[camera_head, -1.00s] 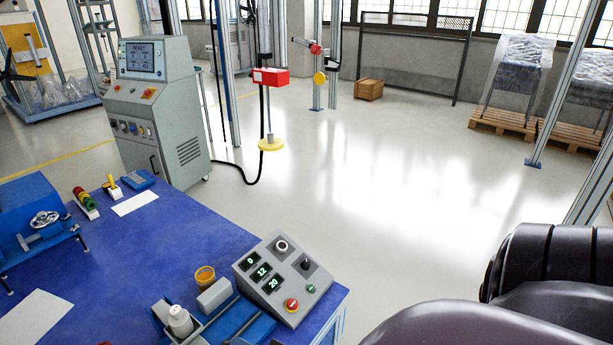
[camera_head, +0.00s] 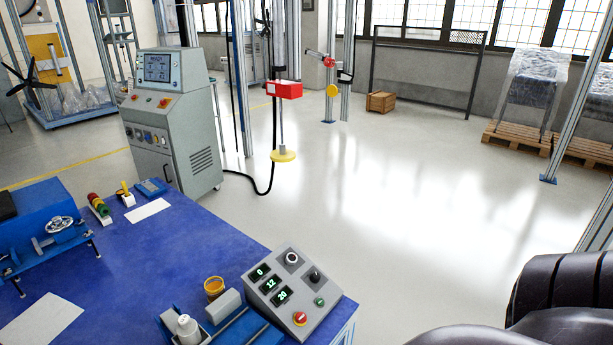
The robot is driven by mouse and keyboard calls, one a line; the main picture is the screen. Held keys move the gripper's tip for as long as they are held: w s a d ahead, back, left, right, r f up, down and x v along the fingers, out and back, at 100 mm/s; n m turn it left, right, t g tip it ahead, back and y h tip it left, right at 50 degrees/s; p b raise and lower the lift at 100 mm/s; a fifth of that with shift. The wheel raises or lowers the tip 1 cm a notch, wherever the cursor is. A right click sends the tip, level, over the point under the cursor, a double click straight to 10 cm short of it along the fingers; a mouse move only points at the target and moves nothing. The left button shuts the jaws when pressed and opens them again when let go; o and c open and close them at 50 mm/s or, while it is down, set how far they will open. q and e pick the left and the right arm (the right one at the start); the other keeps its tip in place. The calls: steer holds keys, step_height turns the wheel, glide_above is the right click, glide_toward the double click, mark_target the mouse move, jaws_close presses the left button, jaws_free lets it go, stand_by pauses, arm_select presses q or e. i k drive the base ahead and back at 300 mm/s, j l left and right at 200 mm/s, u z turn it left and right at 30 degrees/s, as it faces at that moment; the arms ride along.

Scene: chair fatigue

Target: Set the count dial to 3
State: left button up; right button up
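A grey control box (camera_head: 296,292) stands at the near right corner of the blue bench. Its sloped face has three green displays (camera_head: 272,284) reading 0, 12 and 20 from top to bottom. A black round knob with a light rim (camera_head: 292,258) sits near the top, and a second black knob (camera_head: 314,277) sits lower right. I cannot tell from labels which one is the count dial. A red button (camera_head: 300,318) and a green button (camera_head: 320,301) are at the lower edge. Neither gripper is in view; a dark rounded shape fills the lower right corner.
Open floor (camera_head: 400,200) lies to the right.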

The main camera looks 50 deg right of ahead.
mark_target(290, 259)
steer(key=z, duration=1.35)
steer(key=i+l, duration=0.2)
steer(key=l, duration=0.15)
steer(key=i+l, duration=0.45)
steer(key=l, duration=0.25)
steer(key=i+l+u, duration=0.15)
steer(key=l+u, duration=0.2)
steer(key=i+l+u, duration=0.15)
steer(key=u, duration=0.85)
steer(key=k+l, duration=0.05)
